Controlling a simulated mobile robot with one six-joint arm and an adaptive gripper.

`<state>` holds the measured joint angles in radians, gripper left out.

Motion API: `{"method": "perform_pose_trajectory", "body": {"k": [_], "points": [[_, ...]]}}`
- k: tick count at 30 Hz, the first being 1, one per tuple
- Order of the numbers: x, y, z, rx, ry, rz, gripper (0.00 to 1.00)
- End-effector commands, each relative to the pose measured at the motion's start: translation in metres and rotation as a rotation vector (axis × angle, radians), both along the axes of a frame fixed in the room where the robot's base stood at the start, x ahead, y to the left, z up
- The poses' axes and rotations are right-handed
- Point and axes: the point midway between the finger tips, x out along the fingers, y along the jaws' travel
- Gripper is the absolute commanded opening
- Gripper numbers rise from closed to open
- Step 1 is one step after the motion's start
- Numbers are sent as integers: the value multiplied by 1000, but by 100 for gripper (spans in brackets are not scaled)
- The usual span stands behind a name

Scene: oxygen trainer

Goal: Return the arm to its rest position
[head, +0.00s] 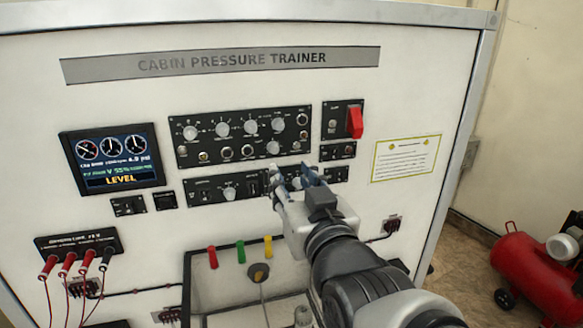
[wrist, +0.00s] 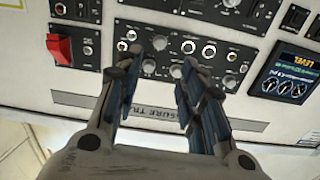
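My gripper (head: 291,180) is in front of the white trainer panel (head: 400,85), by the lower right of the large black knob panel (head: 244,135). In the wrist view, the two blue-lined fingers of my gripper (wrist: 158,85) stand apart with nothing between them. Knobs show between and around the fingertips there. Whether the fingertips touch the panel cannot be told. The gripper and arm hide part of the lower switch strip (head: 222,189) in the head view. My arm reaches in from the lower right.
A red guarded switch (head: 354,122) sits right of the knob panel. A lit display (head: 112,159) reading LEVEL is at the left. Red and black plugs (head: 88,260) with wires stick out lower left. A red compressor (head: 535,268) stands on the floor at right. Open floor lies beside it.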

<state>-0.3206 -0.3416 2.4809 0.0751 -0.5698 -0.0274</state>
Motion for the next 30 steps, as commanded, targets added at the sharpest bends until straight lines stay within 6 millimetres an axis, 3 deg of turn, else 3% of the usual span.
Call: {"method": "perform_pose_trajectory", "body": {"k": [13, 18, 23, 30], "points": [[-5, -3, -2, -5, 13, -3, 37], [-16, -26, -28, -48, 163, -36, 37], [-54, -66, -76, -110, 437, -97, 37], [-138, -113, -131, -166, 816, -181, 37]]}}
